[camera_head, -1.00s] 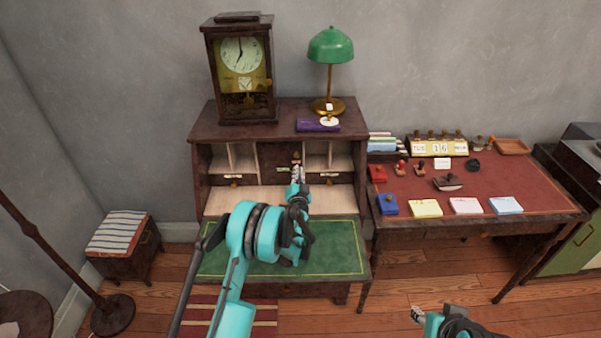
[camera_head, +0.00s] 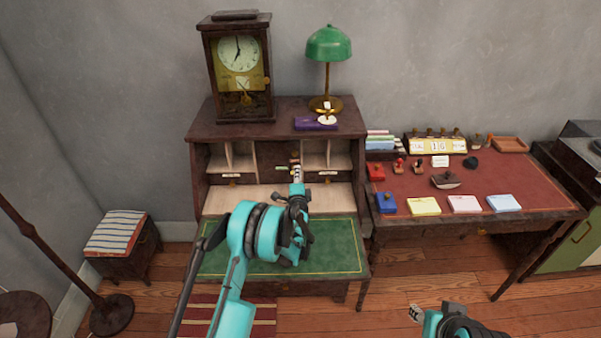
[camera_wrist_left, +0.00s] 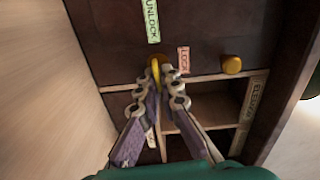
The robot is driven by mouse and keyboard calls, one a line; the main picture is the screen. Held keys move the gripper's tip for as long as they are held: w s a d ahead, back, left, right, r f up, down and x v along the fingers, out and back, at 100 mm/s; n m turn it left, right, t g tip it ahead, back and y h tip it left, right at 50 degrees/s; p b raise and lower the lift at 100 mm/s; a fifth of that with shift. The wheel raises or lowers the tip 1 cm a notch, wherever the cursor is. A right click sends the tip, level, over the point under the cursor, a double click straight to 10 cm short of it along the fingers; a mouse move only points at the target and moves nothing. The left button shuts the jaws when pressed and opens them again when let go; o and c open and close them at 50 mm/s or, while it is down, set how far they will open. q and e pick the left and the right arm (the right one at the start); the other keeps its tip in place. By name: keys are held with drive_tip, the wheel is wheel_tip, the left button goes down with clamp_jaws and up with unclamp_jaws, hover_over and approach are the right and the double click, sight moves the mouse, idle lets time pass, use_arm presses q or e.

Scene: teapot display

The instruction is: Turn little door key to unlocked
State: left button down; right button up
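The little door (camera_wrist_left: 215,25) is dark wood in the middle of the desk's pigeonholes. Its yellow key (camera_wrist_left: 155,66) stands nearly upright in the left wrist view, edge-on. The green UNLOCK label (camera_wrist_left: 152,20) is above the key, and the pink LOCK label (camera_wrist_left: 184,60) is to its right. My left gripper (camera_wrist_left: 161,74) has its fingertips closed in on both sides of the key; the contact itself is partly hidden. In the head view my left gripper (camera_head: 297,178) reaches to the desk's centre. My right gripper (camera_head: 415,312) is low, away from the desk; its finger opening is unclear.
A yellow knob (camera_wrist_left: 232,64) sits right of the key, above an open compartment. The desk's green writing surface (camera_head: 335,245) is clear. A clock (camera_head: 238,70) and green lamp (camera_head: 328,45) stand on top. A red-topped table (camera_head: 510,175) with stamps and pads is at right.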

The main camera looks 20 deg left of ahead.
use_arm(q)
drive_tip(key=shift+a+m, duration=0.2)
drive_tip(key=shift+m, duration=0.4)
drive_tip(key=c, duration=1.7)
unclamp_jaws()
drive_tip(key=shift+r, duration=0.15)
drive_tip(key=shift+c, duration=0.2)
drive_tip(key=shift+d, duration=0.1)
drive_tip(key=v, duration=0.7)
drive_tip(key=shift+s+d+r, duration=0.1)
drive_tip(key=shift+s, duration=0.2)
